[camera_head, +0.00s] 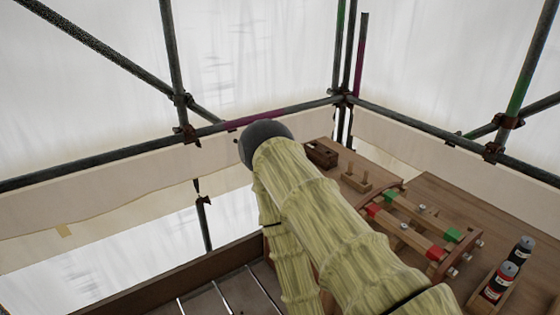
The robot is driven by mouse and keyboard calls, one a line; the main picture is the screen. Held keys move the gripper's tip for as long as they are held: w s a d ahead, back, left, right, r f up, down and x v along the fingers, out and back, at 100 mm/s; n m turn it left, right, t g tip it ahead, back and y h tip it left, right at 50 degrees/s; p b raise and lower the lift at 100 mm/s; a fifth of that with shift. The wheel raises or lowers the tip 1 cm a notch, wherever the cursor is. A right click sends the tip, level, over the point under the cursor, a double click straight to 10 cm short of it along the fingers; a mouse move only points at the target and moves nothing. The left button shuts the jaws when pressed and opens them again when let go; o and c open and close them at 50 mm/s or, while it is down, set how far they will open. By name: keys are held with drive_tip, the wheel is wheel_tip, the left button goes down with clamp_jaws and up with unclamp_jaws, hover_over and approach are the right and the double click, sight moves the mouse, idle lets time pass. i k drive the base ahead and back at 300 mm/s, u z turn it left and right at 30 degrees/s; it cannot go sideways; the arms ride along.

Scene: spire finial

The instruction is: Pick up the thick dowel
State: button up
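A small wooden stand (357,184) with a few short upright pegs (350,167) is near the far left end of the bench. The pegs are too small here to tell which, if any, is the thick dowel. My arm, in a pale yellow-green sleeve with a dark rounded joint at its top, fills the middle of the head view. It hides part of the bench's left side. My gripper is not in view, so I cannot see whether it holds anything.
The wooden bench (470,196) also bears a dark wooden box (321,152), a rack with red and green blocks (419,224), and a wooden tray (480,302) with dark, red-labelled containers (501,281). Scaffold poles (175,60) and white sheeting stand behind.

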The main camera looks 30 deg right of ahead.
sight(351, 163)
drive_tip(key=u, duration=0.25)
drive_tip(key=i, duration=0.95)
drive_tip(key=z, duration=0.75)
drive_tip(key=i, duration=0.75)
drive_tip(key=z, duration=0.85)
